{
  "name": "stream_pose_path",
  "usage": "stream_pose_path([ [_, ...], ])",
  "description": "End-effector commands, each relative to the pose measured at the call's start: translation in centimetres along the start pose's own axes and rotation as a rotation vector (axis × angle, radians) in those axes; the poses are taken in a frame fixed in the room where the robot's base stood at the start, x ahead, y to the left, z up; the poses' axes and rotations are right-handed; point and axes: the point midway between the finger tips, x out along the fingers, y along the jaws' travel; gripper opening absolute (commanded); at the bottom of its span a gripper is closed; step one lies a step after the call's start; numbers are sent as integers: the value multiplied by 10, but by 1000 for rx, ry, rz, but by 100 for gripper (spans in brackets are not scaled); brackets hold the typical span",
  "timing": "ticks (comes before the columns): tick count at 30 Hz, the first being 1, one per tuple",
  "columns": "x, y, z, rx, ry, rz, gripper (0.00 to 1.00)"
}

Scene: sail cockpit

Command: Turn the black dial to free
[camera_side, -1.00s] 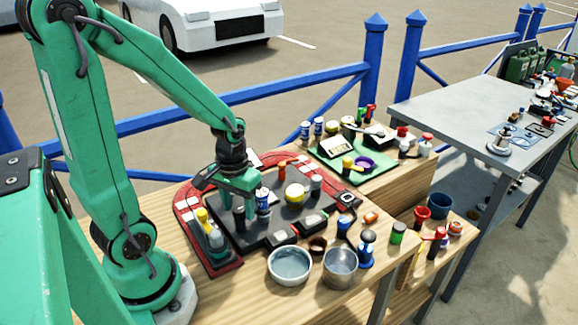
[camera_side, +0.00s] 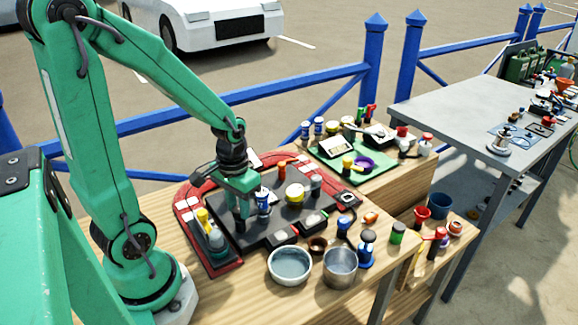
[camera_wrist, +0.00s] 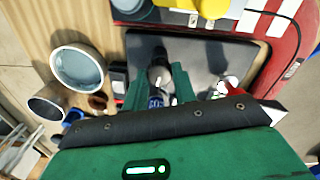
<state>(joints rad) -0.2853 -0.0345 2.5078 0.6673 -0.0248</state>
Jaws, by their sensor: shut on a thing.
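The black dial (camera_side: 239,223) stands on the dark panel (camera_side: 226,240), low and partly hidden under my gripper (camera_side: 241,207) in the side view. My gripper points down and is shut on the dial. In the wrist view the dial's dark round top (camera_wrist: 158,76) shows between the two green fingers of my gripper (camera_wrist: 160,84). Any free mark is too small to read. A blue and white knob (camera_side: 263,201) stands close on the right of my gripper; some blue and white (camera_wrist: 157,101) also shows by the fingers in the wrist view.
A yellow-topped knob (camera_side: 295,193) and a grey one (camera_side: 316,185) stand to the right on the panel. A white bowl (camera_side: 290,264) and metal cup (camera_side: 340,266) stand in front.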

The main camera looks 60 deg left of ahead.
Motion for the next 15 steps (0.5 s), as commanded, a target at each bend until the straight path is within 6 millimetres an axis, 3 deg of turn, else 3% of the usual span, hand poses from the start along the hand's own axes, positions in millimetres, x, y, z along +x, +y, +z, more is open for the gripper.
stream_pose_path([
  [15,0,-2,-1,447,-11,2,4],
])
